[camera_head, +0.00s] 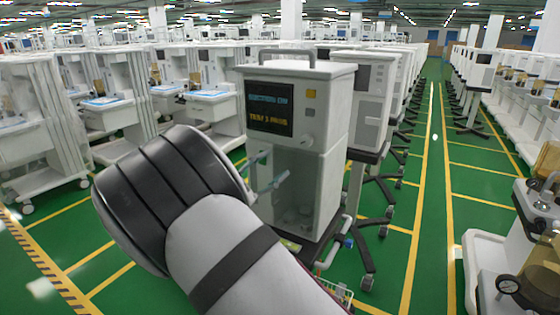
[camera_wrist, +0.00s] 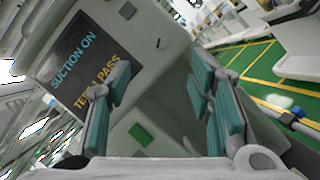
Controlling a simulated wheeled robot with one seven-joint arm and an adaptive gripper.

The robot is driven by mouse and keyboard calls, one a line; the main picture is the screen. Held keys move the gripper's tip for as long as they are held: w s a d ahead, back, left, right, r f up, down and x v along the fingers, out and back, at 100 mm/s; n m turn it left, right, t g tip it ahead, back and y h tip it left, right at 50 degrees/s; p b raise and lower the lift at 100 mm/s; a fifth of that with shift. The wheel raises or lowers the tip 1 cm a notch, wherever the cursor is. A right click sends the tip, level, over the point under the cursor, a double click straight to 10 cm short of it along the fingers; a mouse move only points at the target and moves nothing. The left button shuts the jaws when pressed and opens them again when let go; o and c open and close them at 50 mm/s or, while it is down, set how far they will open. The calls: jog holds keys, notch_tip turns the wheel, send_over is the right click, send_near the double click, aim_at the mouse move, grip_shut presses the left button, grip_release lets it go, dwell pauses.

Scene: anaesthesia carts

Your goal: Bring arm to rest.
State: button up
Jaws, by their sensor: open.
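My arm (camera_head: 215,240) reaches from the bottom of the head view towards a white suction machine (camera_head: 325,102). My gripper (camera_wrist: 162,95) is open, with teal pads on its fingers and nothing between them. In the head view the gripper (camera_head: 268,176) shows partly behind my arm, in front of the machine's lower front. The machine's dark screen (camera_wrist: 88,68) reads "SUCTION ON" in blue and a yellow line ending in "PASS". A green rectangle (camera_wrist: 140,134) shows on the machine's face, below the screen. I cannot tell whether the fingers touch the machine.
Rows of white carts (camera_head: 200,85) stand at the left and behind the machine. More equipment (camera_head: 540,210) stands at the right edge. A green aisle (camera_head: 432,170) with yellow lines is clear between the rows.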

jog(key=shift+s+a+f, duration=0.1)
jog(key=shift+s+a, duration=0.05)
jog(key=s+d+r+m+g+y, duration=0.2)
jog(key=s+d+m+g, duration=0.3)
jog(key=d, duration=0.7)
jog(key=s+d+r+m+g+y, duration=0.15)
jog(key=s+d+m+g, duration=0.25)
jog(key=s+d+g, duration=0.5)
jog(key=s+d+r+m+t+y, duration=0.1)
jog(key=s+m+t+y, duration=0.4)
jog(key=s+y, duration=0.7)
jog(key=s+m, duration=0.2)
jog(key=s, duration=0.8)
jog(key=shift+s+r+m, duration=0.25)
jog(key=shift+r+m, duration=0.05)
jog(key=shift+m, duration=0.1)
